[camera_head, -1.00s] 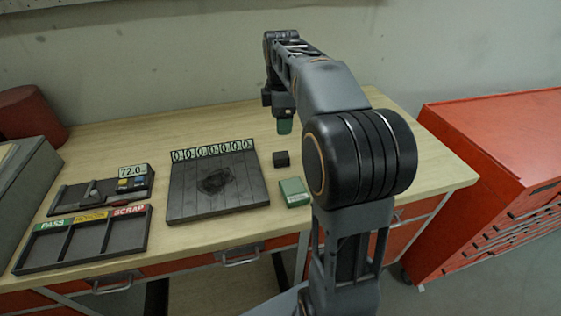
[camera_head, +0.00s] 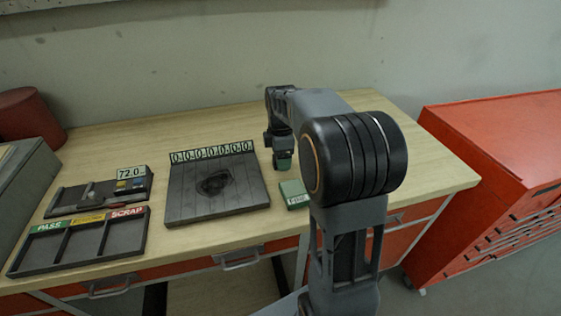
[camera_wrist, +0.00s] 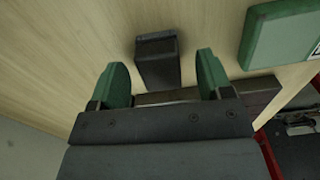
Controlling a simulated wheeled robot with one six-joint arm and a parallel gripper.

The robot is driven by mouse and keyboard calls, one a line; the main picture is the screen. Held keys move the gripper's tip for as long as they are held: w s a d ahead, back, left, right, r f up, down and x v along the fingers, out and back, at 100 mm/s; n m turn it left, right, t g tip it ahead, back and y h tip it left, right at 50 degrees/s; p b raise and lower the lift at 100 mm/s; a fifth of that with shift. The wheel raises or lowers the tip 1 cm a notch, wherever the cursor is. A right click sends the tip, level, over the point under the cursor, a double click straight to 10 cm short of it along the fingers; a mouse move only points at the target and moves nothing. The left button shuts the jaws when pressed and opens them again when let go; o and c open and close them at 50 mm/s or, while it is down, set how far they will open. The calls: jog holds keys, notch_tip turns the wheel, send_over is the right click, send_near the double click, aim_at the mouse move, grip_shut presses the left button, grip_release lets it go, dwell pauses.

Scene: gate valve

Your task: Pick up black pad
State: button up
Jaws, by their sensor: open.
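The black pad (camera_wrist: 157,58) is a small dark block on the wooden table. In the wrist view it stands between and slightly beyond the two green fingertips of my gripper (camera_wrist: 162,72), with a gap on each side. My gripper is open and empty. In the head view my gripper (camera_head: 283,161) is low over the table, right of the slatted dark board, and hides the pad.
A green box (camera_head: 294,194) lies close to the gripper, and also shows at right in the wrist view (camera_wrist: 283,36). The dark board (camera_head: 190,205) is to the left. A sorting tray (camera_head: 75,240) and a gauge (camera_head: 130,182) stand farther left. A red cabinet (camera_head: 490,160) is at right.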

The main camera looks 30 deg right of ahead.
jog(key=shift+f, duration=0.5)
jog(key=shift+c, duration=0.3)
jog(key=c, duration=1)
jog(key=shift+o, duration=0.2)
jog(key=shift+r, duration=0.2)
jog(key=shift+r, duration=0.6)
jog(key=s+d+r, duration=0.3)
jog(key=s+r, duration=0.8)
jog(key=s, duration=0.2)
jog(key=shift+s+d+r+b, duration=0.25)
jog(key=shift+d+b, duration=0.15)
